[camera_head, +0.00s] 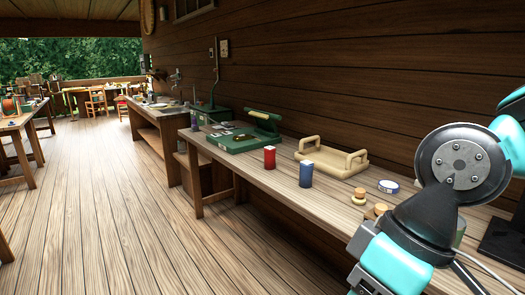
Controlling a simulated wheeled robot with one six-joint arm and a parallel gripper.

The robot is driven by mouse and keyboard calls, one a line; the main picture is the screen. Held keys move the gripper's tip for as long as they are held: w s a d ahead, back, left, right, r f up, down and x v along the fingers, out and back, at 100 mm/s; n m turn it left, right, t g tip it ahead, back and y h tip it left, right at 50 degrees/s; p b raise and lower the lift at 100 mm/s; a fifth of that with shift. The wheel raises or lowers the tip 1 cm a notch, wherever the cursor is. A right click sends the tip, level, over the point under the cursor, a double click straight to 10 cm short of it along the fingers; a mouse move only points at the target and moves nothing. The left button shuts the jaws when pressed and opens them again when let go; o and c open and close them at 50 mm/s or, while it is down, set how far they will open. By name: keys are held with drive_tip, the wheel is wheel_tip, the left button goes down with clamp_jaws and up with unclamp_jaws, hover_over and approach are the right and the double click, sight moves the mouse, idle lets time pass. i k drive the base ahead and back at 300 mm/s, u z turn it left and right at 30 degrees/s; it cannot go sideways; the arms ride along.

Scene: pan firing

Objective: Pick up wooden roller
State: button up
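I cannot make out a clear wooden roller. Two small round wooden pieces, one (359,197) standing clear and one (376,211) partly hidden by my arm, are on the near part of the workbench (285,198). I cannot tell whether either is the roller. My arm fills the right side of the picture and hides part of the bench. My gripper's fingertips do not show.
A white-blue roll (388,187) lies near my arm. The floor (125,225) at left is clear.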

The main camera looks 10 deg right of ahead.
sight(380, 216)
drive_tip(key=i, duration=0.2)
drive_tip(key=k, duration=0.5)
drive_tip(key=z, duration=0.95)
drive_tip(key=i, duration=0.55)
drive_tip(key=u, duration=0.95)
drive_tip(key=k, duration=0.55)
drive_tip(key=u, duration=0.75)
drive_tip(key=i, duration=0.65)
drive_tip(key=z, duration=0.9)
drive_tip(key=i, duration=0.55)
drive_tip(key=z, duration=0.65)
